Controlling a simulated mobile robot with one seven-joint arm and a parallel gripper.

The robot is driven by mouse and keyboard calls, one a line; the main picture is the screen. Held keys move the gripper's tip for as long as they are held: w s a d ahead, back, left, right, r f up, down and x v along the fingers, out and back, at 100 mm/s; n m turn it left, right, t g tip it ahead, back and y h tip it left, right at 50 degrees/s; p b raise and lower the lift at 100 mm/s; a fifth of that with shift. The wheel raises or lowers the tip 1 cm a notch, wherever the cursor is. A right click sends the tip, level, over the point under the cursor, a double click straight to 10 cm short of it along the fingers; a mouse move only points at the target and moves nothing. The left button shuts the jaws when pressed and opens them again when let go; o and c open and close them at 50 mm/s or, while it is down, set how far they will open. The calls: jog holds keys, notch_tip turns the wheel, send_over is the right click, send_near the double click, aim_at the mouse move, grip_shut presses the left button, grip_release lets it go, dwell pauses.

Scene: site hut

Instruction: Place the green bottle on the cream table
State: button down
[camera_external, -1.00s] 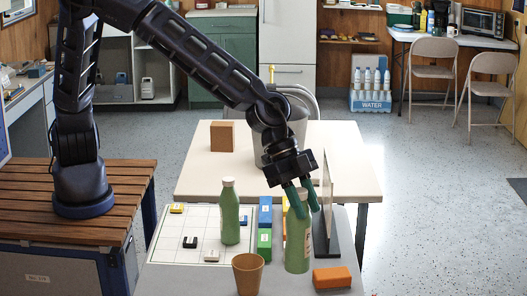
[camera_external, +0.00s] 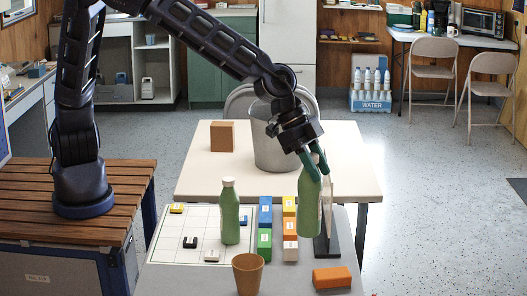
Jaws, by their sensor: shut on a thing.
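My gripper (camera_external: 314,165) is shut on a green bottle (camera_external: 309,208) and holds it upright by its upper part. The bottle hangs over the back right of the grey table, in front of the dark upright stand; I cannot tell how far it is above the surface. The cream table (camera_external: 215,182) lies behind the grey table. A large grey metal pot (camera_external: 275,150) and a brown box (camera_external: 222,136) stand on it.
The grey table (camera_external: 300,284) holds an orange cup (camera_external: 248,274), an orange block (camera_external: 332,277), several coloured blocks (camera_external: 265,212) and the gridded board (camera_external: 167,240). A dark stand with an upright panel (camera_external: 332,238) is right of the held bottle. The cream table's front left and right side are clear.

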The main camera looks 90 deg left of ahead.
jog(key=s+a+f+n+y, duration=0.1)
jog(key=a+n+y, duration=0.35)
jog(key=a, duration=1.55)
jog(key=s+a+f+n+y, duration=0.2)
jog(key=a+n, duration=0.6)
jog(key=a, duration=1.2)
jog(key=s+a+r+n+g+y, duration=0.25)
jog(key=s+a+n, duration=0.35)
jog(key=s+a, duration=0.65)
jog(key=s+a+r+n+g+y, duration=0.1)
jog(key=s+a+r+n+g, duration=0.15)
jog(key=s+a+n, duration=0.7)
jog(key=a+f+m, duration=0.2)
jog(key=a+f, duration=0.1)
jog(key=f, duration=0.7)
jog(key=a+f+m, duration=0.1)
jog(key=a+f, duration=0.2)
jog(key=f, duration=0.7)
jog(key=shift+s+m, duration=0.35)
jog(key=shift+m, duration=0.05)
jog(key=c, duration=1.5)
grip_release()
jog(key=o, duration=0.4)
jog(key=shift+o, duration=0.2)
